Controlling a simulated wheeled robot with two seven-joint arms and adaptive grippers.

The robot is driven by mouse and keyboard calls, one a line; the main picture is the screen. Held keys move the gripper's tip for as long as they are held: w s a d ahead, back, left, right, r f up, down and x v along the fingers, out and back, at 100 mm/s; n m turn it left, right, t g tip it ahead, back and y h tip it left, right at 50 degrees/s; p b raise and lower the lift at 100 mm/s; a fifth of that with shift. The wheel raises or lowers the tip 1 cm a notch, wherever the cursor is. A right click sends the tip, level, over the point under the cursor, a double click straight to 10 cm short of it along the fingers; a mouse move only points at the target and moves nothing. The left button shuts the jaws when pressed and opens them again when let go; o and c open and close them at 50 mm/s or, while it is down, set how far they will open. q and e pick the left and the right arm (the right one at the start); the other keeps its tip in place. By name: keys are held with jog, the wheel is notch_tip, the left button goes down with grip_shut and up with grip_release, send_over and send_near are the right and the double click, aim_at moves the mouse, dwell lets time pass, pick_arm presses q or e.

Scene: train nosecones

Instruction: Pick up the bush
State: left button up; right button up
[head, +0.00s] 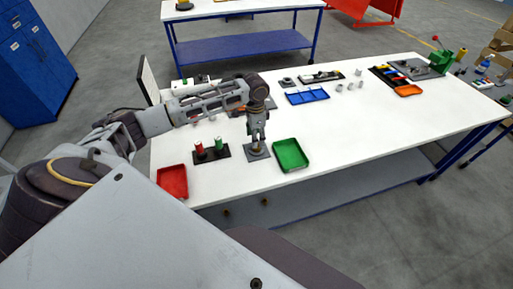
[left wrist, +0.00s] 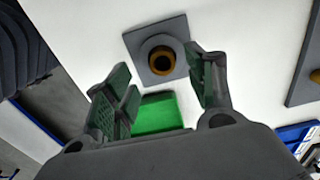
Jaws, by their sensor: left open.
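The bush appears to be the brass-brown ring (left wrist: 162,61) in a grey round seat on a square grey plate (left wrist: 136,42). In the head view the plate (head: 264,154) lies on the white table, and the bush is mostly hidden by my gripper. My left gripper (head: 257,137) points down just above the plate; in the left wrist view its green-padded fingers (left wrist: 161,80) are spread and empty. The bush shows beyond the fingertips, between them. I cannot tell the exact height gap. My right gripper is not in view.
A green tray (head: 291,154) lies just right of the plate. A black holder (head: 209,156) with red and green cylinders stands to its left, and a red tray (head: 173,181) lies further left. A blue tray (head: 307,96) is further back. The table's right front is clear.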

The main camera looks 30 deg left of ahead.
pick_arm(q)
jog(key=shift+f, duration=0.15)
jog(key=shift+a+f+p, duration=0.1)
jog(key=shift+f+p, duration=0.35)
jog(key=shift+f, duration=2.05)
jog(key=c, duration=1.2)
jog(key=shift+r, duration=0.1)
notch_tip(320, 180, up, 10)
jog(key=shift+b, duration=0.45)
